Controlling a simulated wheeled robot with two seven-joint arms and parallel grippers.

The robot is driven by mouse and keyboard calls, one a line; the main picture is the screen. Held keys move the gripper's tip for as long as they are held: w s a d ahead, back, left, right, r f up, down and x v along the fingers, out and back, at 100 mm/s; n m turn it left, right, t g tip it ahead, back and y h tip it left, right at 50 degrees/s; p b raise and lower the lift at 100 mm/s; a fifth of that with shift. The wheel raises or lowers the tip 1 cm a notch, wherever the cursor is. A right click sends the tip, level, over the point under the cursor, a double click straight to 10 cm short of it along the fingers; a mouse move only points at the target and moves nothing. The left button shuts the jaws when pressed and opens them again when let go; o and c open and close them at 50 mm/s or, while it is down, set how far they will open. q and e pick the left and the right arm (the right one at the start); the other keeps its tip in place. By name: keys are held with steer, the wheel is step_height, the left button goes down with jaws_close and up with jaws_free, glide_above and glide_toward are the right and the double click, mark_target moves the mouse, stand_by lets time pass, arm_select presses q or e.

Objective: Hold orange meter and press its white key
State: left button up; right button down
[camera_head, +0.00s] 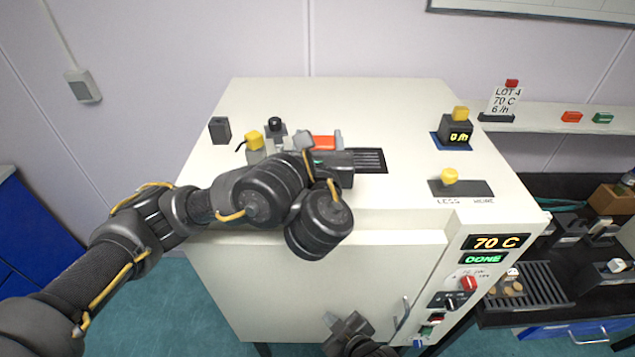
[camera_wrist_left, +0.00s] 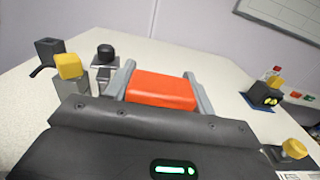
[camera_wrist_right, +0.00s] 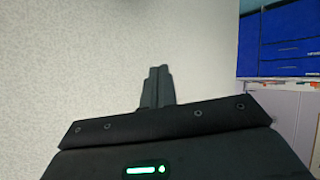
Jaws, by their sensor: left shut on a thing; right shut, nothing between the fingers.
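The orange meter (camera_head: 324,143) is at the top of the big white cabinet, between the fingers of my left gripper (camera_head: 320,136). In the left wrist view the orange meter (camera_wrist_left: 161,91) shows its plain orange side, with a grey finger against each end. I cannot tell whether it rests on the cabinet top or hangs just above it. Its white key is not visible. My right gripper (camera_head: 346,327) is low in front of the cabinet door, far from the meter. In the right wrist view its fingers (camera_wrist_right: 156,84) are together and empty.
The white cabinet (camera_head: 240,110) carries a yellow-topped block (camera_head: 255,140), a black-knobbed post (camera_head: 276,124), a dark block (camera_head: 219,130), a small display box (camera_head: 457,132) and a yellow knob (camera_head: 449,176). The cabinet's door handle (camera_head: 402,313) is right of my right gripper.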

steer(key=r+t+y, duration=0.1)
steer(key=r, duration=0.6)
steer(key=a+r+n+t+y, duration=0.1)
steer(key=r, duration=0.6)
steer(key=w+a+r+n+t+y, duration=0.1)
steer(key=r+t+y, duration=0.1)
steer(key=r, duration=0.5)
steer(key=shift+w+a+r, duration=0.1)
steer(key=shift+a+r, duration=0.05)
step_height(320, 180, up, 13)
steer(key=s+n+t+y, duration=0.2)
steer(key=y, duration=0.2)
steer(key=shift+s+n+y, duration=0.15)
steer(key=shift+n+y, duration=0.15)
steer(key=shift+y, duration=0.1)
steer(key=shift+r, duration=0.1)
steer(key=shift+w, duration=4.4)
steer(key=shift+w, duration=0.15)
steer(key=shift+w, duration=0.25)
